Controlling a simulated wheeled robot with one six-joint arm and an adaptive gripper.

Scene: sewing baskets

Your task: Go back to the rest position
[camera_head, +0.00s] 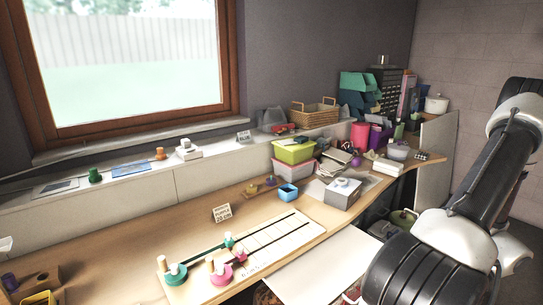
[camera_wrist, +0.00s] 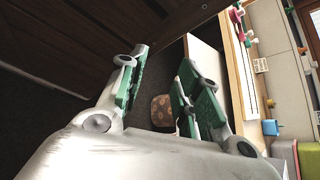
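My gripper (camera_wrist: 163,62) shows in the wrist view with its green-padded fingers spread apart. The fingers are open and I see nothing held between them. A dark floor and a brown patterned round thing (camera_wrist: 161,110) show beyond the gap, apart from the fingers. In the head view my arm rises along the right side, in front of the bench's right part; my gripper's fingers cannot be made out there.
The wooden workbench (camera_head: 120,262) runs under the window.

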